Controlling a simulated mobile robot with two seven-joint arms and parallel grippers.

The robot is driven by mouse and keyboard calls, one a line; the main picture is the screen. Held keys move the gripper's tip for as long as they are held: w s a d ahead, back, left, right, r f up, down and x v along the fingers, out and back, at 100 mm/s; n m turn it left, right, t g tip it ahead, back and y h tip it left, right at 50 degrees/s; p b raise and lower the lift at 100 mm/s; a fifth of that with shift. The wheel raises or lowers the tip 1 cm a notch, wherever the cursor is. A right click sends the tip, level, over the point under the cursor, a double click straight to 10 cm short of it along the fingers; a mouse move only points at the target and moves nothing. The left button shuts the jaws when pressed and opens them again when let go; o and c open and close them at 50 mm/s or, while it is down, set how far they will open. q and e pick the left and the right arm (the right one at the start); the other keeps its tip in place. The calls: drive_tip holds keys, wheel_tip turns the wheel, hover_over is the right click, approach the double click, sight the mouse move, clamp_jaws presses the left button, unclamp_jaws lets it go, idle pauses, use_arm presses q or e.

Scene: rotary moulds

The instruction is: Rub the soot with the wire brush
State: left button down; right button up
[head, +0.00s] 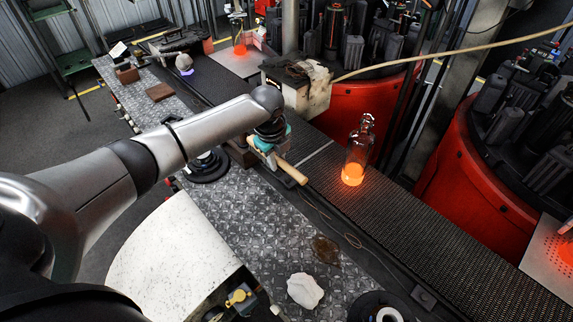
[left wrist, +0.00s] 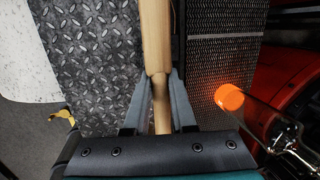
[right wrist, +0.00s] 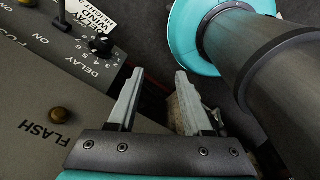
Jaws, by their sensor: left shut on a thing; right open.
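My left gripper (head: 271,152) is shut on the wooden handle of the wire brush (head: 291,171), above the bench near the conveyor edge. The handle also shows in the left wrist view (left wrist: 156,38), between the left gripper's fingers (left wrist: 158,82). The bristles cannot be made out. A brown, dark patch (head: 325,249), which looks like the soot, lies on the diamond-plate bench (head: 235,215), apart from and nearer the camera than the handle. My right gripper (right wrist: 160,76) is open and empty in the right wrist view, above a labelled control panel (right wrist: 65,100); it is not in the head view.
A glowing glass bottle (head: 355,155) stands on the conveyor (head: 420,210), right of the left gripper. A white lump or crumpled cloth (head: 305,290) lies on the bench near the soot. Red moulding machines (head: 470,170) stand behind the conveyor. The plate between handle and patch is largely clear.

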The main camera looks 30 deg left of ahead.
use_arm(q)
drive_tip(key=shift+f, duration=0.25)
drive_tip(key=b+x, duration=0.2)
drive_tip(key=s+b+x, duration=0.1)
drive_tip(key=b+x, duration=0.1)
drive_tip(key=b, duration=0.1)
drive_tip(key=shift+f, duration=0.2)
drive_tip(key=shift+r, duration=0.1)
